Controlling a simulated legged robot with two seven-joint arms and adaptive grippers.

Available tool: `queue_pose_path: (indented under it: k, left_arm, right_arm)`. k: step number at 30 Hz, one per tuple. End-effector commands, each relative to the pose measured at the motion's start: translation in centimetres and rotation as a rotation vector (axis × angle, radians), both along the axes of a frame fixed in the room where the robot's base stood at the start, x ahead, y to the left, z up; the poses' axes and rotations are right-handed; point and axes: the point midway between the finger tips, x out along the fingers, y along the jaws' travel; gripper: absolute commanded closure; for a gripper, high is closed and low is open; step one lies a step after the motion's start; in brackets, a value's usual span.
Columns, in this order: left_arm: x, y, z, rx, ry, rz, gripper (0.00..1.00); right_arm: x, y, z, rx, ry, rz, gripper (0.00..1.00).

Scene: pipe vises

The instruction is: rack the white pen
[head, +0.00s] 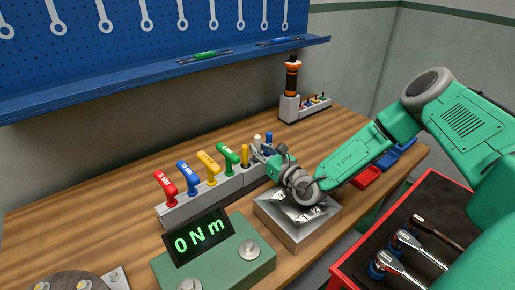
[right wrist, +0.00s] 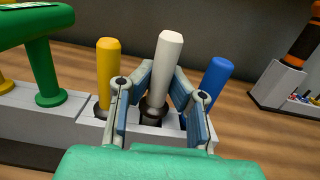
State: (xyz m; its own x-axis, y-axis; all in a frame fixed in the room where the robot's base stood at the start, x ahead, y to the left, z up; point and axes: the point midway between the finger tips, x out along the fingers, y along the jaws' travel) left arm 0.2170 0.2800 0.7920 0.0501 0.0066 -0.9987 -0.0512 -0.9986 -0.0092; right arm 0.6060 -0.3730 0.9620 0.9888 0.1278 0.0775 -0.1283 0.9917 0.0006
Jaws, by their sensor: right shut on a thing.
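The white pen (right wrist: 165,65) stands upright in the grey rack (right wrist: 65,110), between a yellow pen (right wrist: 105,75) and a blue pen (right wrist: 214,80). My right gripper (right wrist: 160,105) has its fingers on both sides of the white pen's lower part and is shut on it. In the head view the right gripper (head: 268,156) is at the right end of the rack, with the white pen's top (head: 257,138) just showing above it. The pen's lower end is hidden in the rack slot. My left gripper is not in view.
Red, blue, yellow and green handles (head: 207,165) stand along the rack. A metal block (head: 300,222) lies below my right arm, and a torque tester (head: 205,240) reads 0 Nm at the front. A red tool tray (head: 400,235) is at right.

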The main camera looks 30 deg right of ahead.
Motion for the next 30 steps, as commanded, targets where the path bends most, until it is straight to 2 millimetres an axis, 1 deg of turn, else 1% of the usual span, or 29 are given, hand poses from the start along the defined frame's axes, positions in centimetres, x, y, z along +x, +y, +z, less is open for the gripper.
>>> queue_pose_path:
  k: [6,11,30]
  left_arm:
    - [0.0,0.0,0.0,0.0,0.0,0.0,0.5]
    - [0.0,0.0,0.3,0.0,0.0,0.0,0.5]
    - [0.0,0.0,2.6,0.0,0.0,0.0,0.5]
  right_arm:
    - [0.0,0.0,-0.2,0.001,0.003,0.001,1.0]
    - [0.0,0.0,0.1,0.0,0.004,0.001,1.0]
    - [0.0,0.0,2.8,0.0,0.001,0.0,1.0]
